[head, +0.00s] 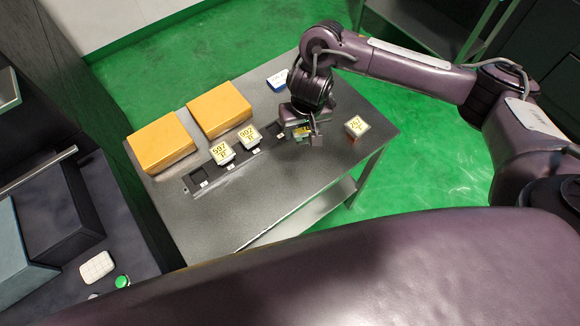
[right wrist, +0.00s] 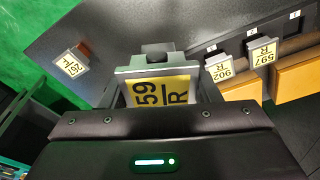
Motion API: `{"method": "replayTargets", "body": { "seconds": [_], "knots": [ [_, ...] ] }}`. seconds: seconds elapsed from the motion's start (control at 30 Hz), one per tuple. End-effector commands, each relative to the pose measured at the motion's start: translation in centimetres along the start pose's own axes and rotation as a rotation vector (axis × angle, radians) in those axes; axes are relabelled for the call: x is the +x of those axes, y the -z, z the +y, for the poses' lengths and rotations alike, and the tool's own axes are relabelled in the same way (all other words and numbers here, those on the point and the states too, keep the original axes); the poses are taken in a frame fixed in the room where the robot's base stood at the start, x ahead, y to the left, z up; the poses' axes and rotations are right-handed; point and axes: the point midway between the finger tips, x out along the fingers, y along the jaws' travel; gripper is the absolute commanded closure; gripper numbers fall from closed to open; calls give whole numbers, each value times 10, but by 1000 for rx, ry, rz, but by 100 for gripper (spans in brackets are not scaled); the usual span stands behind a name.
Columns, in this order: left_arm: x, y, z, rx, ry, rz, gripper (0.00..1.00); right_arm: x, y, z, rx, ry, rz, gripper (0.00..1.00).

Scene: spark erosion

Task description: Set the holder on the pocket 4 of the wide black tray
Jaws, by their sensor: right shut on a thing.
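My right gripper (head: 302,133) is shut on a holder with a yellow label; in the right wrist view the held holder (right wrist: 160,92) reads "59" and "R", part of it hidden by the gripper. It is by the right end of the wide black tray (head: 194,184), over or beside the end pocket; I cannot tell its height. The tray is a row of pockets with small white number tags, too small to read. The holders 597 (head: 222,153) and 902 (head: 249,136) stand in middle pockets. The left end pocket is empty. My left gripper is not in view.
A holder marked 267 (head: 357,126) stands alone on the grey table (head: 270,190), right of my gripper. Two orange boxes (head: 162,143) (head: 219,108) stand behind the tray. A blue and white box (head: 278,80) lies at the back. The table's front is clear.

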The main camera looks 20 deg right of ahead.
Motion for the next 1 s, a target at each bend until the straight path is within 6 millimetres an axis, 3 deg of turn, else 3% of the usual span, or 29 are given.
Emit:
{"method": "replayTargets", "body": {
  "seconds": [0.03,0.1,0.4,0.73,0.83,1.0],
  "knots": [
    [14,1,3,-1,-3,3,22,23,-6,-1,3,2,-8,76],
    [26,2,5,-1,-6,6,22,44,-9,-1,3,3,-8,76],
    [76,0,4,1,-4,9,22,119,-20,-1,1,3,-5,76],
    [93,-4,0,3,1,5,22,142,-22,-1,-1,3,-2,76],
    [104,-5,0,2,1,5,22,156,-25,0,0,1,-3,76],
    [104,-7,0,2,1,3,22,176,-28,0,0,0,-3,76]
  ]
}}
